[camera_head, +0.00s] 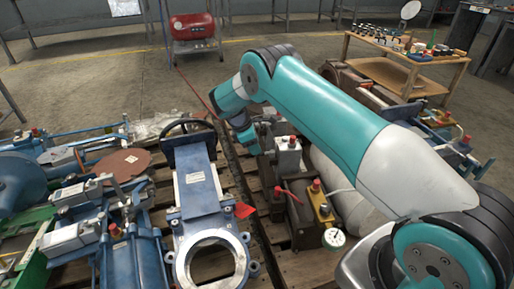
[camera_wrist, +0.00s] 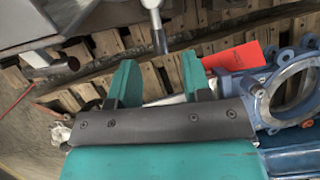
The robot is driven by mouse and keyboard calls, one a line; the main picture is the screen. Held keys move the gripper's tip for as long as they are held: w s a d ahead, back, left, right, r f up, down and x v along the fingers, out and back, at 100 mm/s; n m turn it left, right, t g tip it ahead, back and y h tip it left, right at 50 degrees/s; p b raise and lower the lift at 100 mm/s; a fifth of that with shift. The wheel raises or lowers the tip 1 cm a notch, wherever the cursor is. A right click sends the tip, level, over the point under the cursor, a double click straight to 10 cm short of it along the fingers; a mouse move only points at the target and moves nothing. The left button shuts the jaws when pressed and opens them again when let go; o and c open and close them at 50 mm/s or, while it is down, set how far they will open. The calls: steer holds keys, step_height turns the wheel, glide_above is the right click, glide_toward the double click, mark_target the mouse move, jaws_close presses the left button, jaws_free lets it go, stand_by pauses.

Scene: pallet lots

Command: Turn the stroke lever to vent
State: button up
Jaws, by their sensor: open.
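In the wrist view my gripper (camera_wrist: 160,78) is open, with its two teal fingers apart and nothing between them. A light grey rod with a dark tip (camera_wrist: 157,32) comes in from the top edge, just beyond the gap between the fingers and apart from them. It may be the stroke lever, but I cannot tell for sure. In the head view my arm reaches over the pallets and its wrist is bent down beside a grey valve unit (camera_head: 289,158); the fingers are hidden there. A red-handled lever (camera_head: 287,192) sticks out lower on this equipment. No vent marking is readable.
A blue gate valve (camera_head: 197,190) with a round flange lies left of the arm, near a red tag (camera_head: 245,210). A pressure gauge (camera_head: 334,237) sits at the front right. Blue machinery crowds the left pallet. A red compressor (camera_head: 192,27) and wooden bench (camera_head: 408,62) stand behind.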

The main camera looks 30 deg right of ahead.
steer(key=p+v, duration=0.4)
steer(key=v, duration=1)
steer(key=shift+p, duration=0.35)
steer(key=shift+d, duration=0.1)
steer(key=s+a+r+m+t+y, duration=0.1)
steer(key=s+a+r+y, duration=0.1)
steer(key=s+a+r, duration=0.35)
steer(key=s+a+r+m+t+y, duration=0.1)
steer(key=s+a+r+m+y, duration=0.1)
steer(key=s+r, duration=0.7)
steer(key=s+a+r+m+y, duration=0.1)
steer(key=s+a+r+y, duration=0.1)
steer(key=s, duration=0.6)
steer(key=s+a+r+m+g+y, duration=0.1)
steer(key=s+a+r+m, duration=0.15)
steer(key=s, duration=0.65)
steer(key=s+a+r+y, duration=0.1)
steer(key=s+r+y, duration=0.15)
steer(key=s, duration=0.55)
step_height(320, 180, up, 35)
steer(key=s+p, duration=0.1)
steer(key=p, duration=3.3)
steer(key=shift+f+h, duration=0.25)
steer(key=shift+h, duration=0.1)
